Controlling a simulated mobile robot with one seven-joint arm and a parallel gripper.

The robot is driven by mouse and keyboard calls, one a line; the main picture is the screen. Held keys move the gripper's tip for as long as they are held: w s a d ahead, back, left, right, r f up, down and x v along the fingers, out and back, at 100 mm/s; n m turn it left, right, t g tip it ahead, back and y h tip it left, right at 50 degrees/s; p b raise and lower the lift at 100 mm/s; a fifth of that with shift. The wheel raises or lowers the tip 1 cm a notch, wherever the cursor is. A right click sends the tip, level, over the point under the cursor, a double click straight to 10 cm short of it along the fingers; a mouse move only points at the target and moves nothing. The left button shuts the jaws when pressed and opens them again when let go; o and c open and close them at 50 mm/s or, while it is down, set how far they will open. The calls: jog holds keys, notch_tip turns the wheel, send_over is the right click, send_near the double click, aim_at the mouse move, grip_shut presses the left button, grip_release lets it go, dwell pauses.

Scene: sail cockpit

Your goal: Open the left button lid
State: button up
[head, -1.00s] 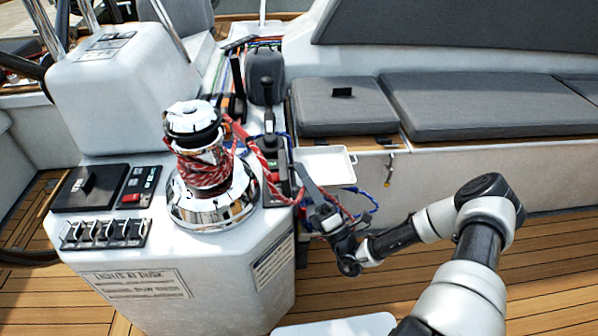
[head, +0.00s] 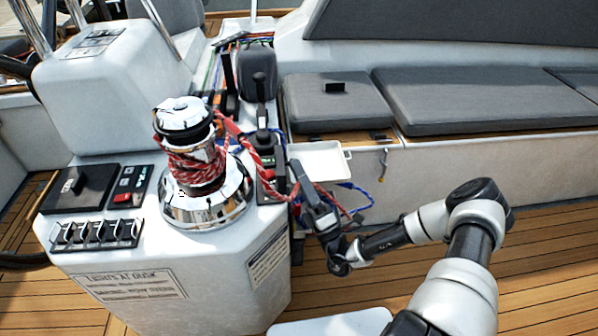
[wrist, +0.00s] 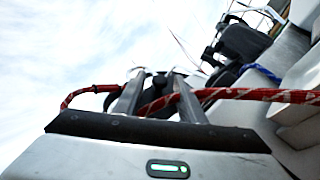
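A row of several silver flip lids (head: 97,233) in a black frame sits on the front left edge of the white console (head: 185,285). All look closed. A black panel lid (head: 78,190) with a raised handle lies flat behind them. I cannot tell from the pictures which one is the left button lid. My gripper (head: 302,178) is to the right of the console, well away from both, beside a red-and-white rope (head: 240,137).
A chrome winch (head: 205,205) wound with rope stands between my gripper and the lids. A red switch (head: 122,198) is beside the black lid. A white tray (head: 325,163), black levers (head: 262,90) and grey cushions (head: 470,98) lie behind. Teak floor (head: 545,270) is open at right.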

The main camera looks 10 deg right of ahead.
jog(key=v, duration=1.7)
jog(key=shift+s+p, duration=0.2)
jog(key=shift+p, duration=0.1)
jog(key=shift+d, duration=0.1)
